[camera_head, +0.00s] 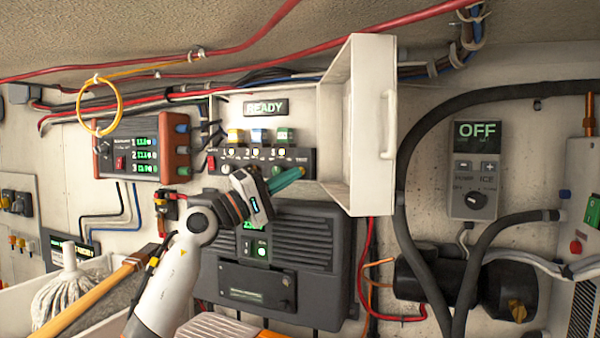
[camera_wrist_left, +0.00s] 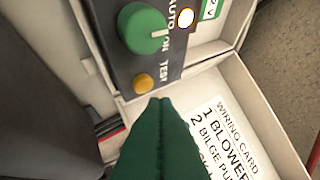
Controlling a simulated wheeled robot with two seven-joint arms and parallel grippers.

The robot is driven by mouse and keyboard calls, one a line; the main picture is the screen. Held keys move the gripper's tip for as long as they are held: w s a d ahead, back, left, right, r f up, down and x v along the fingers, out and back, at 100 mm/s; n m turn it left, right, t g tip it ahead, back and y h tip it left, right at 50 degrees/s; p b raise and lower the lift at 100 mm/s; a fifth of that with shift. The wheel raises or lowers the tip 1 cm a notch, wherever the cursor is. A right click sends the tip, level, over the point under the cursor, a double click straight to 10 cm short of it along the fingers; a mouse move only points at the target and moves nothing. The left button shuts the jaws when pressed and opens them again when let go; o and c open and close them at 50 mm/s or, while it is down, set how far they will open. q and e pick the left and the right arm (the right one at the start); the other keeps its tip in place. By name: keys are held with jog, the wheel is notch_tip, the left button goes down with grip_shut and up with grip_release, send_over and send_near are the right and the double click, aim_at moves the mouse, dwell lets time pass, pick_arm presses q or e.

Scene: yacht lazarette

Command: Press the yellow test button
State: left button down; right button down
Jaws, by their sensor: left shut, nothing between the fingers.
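The yellow test button (camera_wrist_left: 143,82) sits at the end of a dark switch panel in the left wrist view, beside the word TEST. The panel (camera_head: 235,167) also shows in the head view, below the READY display (camera_head: 265,107); the button cannot be made out there. My left gripper (camera_head: 301,172) is shut and empty, its green fingers at the panel's lower right. In the left wrist view the fingertips (camera_wrist_left: 160,101) are close to the button, slightly below and right of it in the picture. I cannot tell whether they touch. My right gripper is not in view.
A green knob (camera_wrist_left: 142,28) is on the panel near the button. The white box door (camera_head: 362,125) stands open right of my fingers; a wiring card (camera_wrist_left: 222,135) is inside it. A dark ribbed unit (camera_head: 315,245) is below. Red cables run above.

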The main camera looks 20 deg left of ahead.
pick_arm(q)
jog(key=shift+w, duration=0.1)
dwell(0.6)
jog(key=shift+w, duration=0.35)
jog(key=shift+w+b, duration=0.2)
jog(key=shift+b, duration=0.1)
jog(key=shift+a+r, duration=0.15)
jog(key=shift+r, duration=0.1)
dwell(1.1)
jog(key=shift+s+f+b, duration=0.15)
jog(key=shift+f+b, duration=0.3)
jog(key=shift+b, duration=0.2)
jog(key=shift+s+r, duration=0.1)
jog(key=shift+s, duration=0.15)
jog(key=shift+s, duration=0.1)
